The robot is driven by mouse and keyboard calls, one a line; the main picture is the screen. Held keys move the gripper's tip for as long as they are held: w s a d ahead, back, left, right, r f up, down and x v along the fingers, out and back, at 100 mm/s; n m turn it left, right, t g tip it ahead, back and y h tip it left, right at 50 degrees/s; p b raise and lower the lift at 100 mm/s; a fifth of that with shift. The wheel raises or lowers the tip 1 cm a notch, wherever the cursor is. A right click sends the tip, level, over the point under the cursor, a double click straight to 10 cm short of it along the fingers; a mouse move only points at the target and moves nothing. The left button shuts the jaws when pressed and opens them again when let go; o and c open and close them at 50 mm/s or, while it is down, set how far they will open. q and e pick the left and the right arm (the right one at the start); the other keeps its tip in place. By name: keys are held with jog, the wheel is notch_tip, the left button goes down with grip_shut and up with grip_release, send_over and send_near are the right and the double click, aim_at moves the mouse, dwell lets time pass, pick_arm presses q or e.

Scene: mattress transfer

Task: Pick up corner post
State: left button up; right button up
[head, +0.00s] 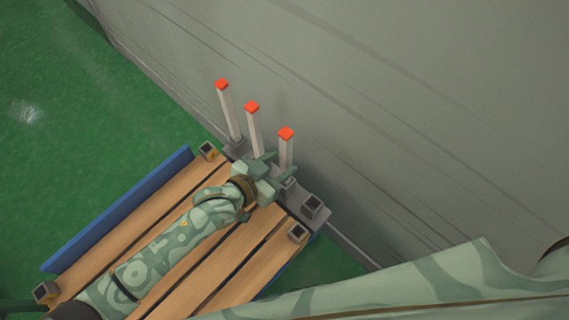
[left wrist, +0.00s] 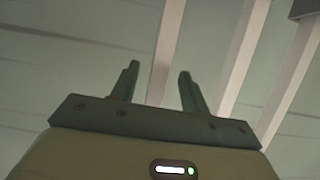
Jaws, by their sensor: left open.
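Three pale corner posts with red-orange tops stand upright in a row: the left post (head: 230,115), the middle post (head: 254,135) and the right post (head: 286,153). My left gripper (head: 279,169) is open at the lower part of the right post. In the left wrist view, one post (left wrist: 165,50) passes between the spread fingers of the left gripper (left wrist: 161,85), and two more posts stand to its right. I cannot tell whether the fingers touch the post. The post's foot is partly hidden by the gripper. My right gripper is not in view.
The posts stand in a grey rack (head: 318,217) with an empty square socket, against a grey wall (head: 400,120). A bed frame with wooden slats (head: 190,180), blue side rails (head: 120,210) and corner sockets lies under my left arm. Green floor (head: 60,130) is clear at the left.

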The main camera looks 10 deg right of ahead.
aim_at(282, 164)
pick_arm(q)
jog(key=b+x, duration=0.1)
jog(key=x, duration=0.1)
jog(key=b+x, duration=0.1)
jog(key=x, duration=0.1)
jog(key=shift+f, duration=0.35)
jog(key=shift+w+d, duration=0.15)
jog(key=shift+d, duration=0.05)
jog(key=shift+r, duration=0.25)
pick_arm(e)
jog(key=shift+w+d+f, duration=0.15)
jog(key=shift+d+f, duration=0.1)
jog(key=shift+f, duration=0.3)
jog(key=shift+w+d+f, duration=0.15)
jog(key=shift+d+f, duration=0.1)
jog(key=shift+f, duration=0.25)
pick_arm(q)
grip_shut()
jog(key=shift+r, duration=0.1)
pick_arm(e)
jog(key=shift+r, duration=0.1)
